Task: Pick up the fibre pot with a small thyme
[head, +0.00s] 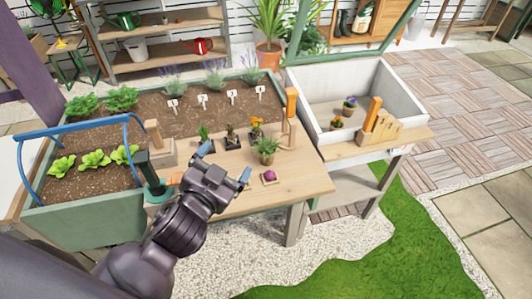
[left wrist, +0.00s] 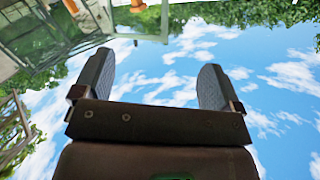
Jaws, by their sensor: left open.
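A bushy green plant in a small brown pot (head: 266,157) stands on the wooden table, and it looks like the thyme in the fibre pot. Several other small potted plants stand behind and left of it, including a dark-potted green one (head: 204,141) and one with an orange top (head: 256,133). My left gripper (head: 224,163) is in front of and left of the bushy pot, raised above the table in the head view. Its fingers are spread and empty, also in the left wrist view (left wrist: 155,85), which shows mostly sky between them. My right gripper is not in view.
An orange-topped post (head: 291,112) stands right of the pots. Left is a planter bed (head: 85,222) with a blue hoop; right is a white potting tray (head: 303,85).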

